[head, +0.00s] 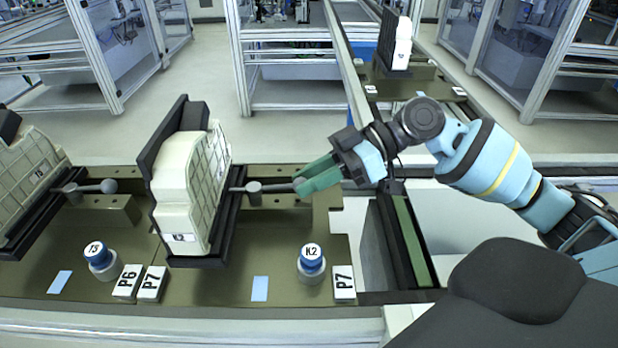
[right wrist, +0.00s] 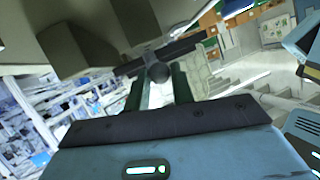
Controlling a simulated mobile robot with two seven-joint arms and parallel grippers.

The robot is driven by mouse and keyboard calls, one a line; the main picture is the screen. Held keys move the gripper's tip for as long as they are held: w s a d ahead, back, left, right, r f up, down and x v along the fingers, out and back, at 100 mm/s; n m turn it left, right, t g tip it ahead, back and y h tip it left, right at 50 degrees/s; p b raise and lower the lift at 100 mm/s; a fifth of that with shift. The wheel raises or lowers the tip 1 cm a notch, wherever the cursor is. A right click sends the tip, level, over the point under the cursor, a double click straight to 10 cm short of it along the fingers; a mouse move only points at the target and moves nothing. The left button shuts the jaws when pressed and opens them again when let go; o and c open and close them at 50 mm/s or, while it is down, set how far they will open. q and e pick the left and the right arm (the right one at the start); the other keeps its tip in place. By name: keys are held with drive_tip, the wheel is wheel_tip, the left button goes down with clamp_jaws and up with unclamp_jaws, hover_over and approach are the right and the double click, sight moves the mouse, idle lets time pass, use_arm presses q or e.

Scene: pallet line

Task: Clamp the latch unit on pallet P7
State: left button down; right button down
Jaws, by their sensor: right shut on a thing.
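The cream latch unit (head: 178,190) stands tilted in a black holder (head: 205,257) on pallet P7 (head: 225,285), with a small label at its lower front. A grey clamp lever (head: 275,187) with a ball knob lies level just right of the unit, its left end near the holder. My right gripper (head: 308,180) is shut on the lever's ball end, its green fingers reaching in from the right. In the right wrist view the dark ball knob (right wrist: 158,72) shows between the green fingers. My left gripper is out of view.
A further unit (head: 395,42) stands on the far line.

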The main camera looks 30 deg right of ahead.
drive_tip(key=shift+f, duration=0.1)
drive_tip(key=c, duration=1.2)
unclamp_jaws()
drive_tip(key=shift+w, duration=0.1)
drive_tip(key=shift+d, duration=0.1)
drive_tip(key=b+v, duration=0.1)
drive_tip(key=v, duration=0.6)
drive_tip(key=shift+d, duration=0.3)
